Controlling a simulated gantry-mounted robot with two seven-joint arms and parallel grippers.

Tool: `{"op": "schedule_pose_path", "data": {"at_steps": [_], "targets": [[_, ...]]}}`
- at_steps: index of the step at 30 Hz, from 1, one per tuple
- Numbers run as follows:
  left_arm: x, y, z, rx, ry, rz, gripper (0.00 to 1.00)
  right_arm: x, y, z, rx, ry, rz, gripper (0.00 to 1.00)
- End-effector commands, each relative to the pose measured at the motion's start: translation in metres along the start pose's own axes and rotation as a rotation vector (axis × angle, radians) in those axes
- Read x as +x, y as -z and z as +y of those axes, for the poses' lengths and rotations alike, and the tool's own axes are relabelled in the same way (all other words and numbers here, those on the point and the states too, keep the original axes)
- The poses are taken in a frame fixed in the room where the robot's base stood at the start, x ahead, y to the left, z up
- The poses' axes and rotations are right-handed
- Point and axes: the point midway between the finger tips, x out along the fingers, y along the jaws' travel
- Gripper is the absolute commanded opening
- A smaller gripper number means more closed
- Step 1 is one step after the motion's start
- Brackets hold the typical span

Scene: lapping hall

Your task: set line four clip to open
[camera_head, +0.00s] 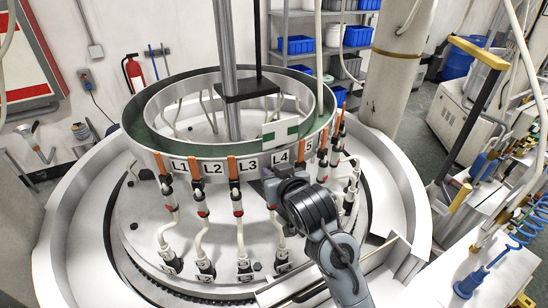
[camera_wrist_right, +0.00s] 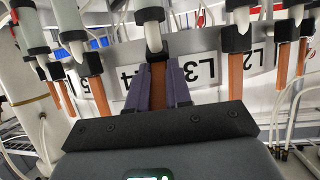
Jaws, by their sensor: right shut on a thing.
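The line four clip (camera_wrist_right: 158,85) is an orange strip with a black collar at a pale hose fitting. It stands between the upside-down L3 and partly covered L4 plates in the right wrist view. My right gripper (camera_wrist_right: 159,72) has its purple fingers on both sides of this strip and is shut on it. In the head view my right gripper (camera_head: 270,182) is at the front of the ring, just below the L4 plate (camera_head: 280,157), and hides the clip there. The clip's exact setting cannot be told. My left gripper is not in view.
Neighbouring orange clips stand close by: line three's (camera_head: 233,166) to the left and line five's (camera_head: 301,150) to the right. Hoses (camera_head: 240,238) run down to the white round plate (camera_head: 145,215). A grey post (camera_head: 224,70) rises through the ring's middle.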

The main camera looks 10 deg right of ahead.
Motion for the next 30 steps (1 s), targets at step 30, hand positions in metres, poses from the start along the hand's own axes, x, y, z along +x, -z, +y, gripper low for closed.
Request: {"op": "schedule_pose_path", "data": {"at_steps": [30], "targets": [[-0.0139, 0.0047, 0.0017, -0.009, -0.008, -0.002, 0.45, 0.0033, 0.0069, 0.0, 0.0, 0.0, -0.247, 0.2]]}}
